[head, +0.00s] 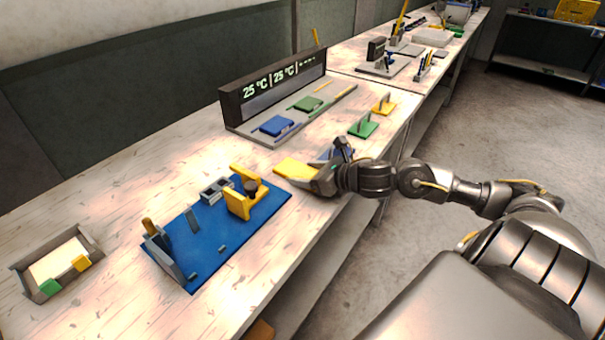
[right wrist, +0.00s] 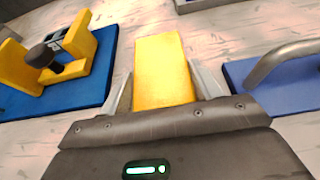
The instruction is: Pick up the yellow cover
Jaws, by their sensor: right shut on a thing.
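A small yellow plate with an upright handle, which looks like the yellow cover (head: 383,104), stands on the bench beyond the green handled plate (head: 362,127). My right gripper (head: 317,176) is apart from it, nearer the blue board. That gripper is shut on a flat yellow block (head: 292,168). In the right wrist view the yellow block (right wrist: 163,72) sits between the two fingers (right wrist: 165,92) and sticks out past them. Whether it touches the bench is unclear. My left gripper is not in view.
A blue plate with a grey handle (right wrist: 280,82) lies right beside my right gripper. A blue board (head: 208,246) carries a yellow clamp (head: 240,200). A display stand (head: 275,88) with blue and green blocks stands behind. A tray (head: 55,262) lies at left.

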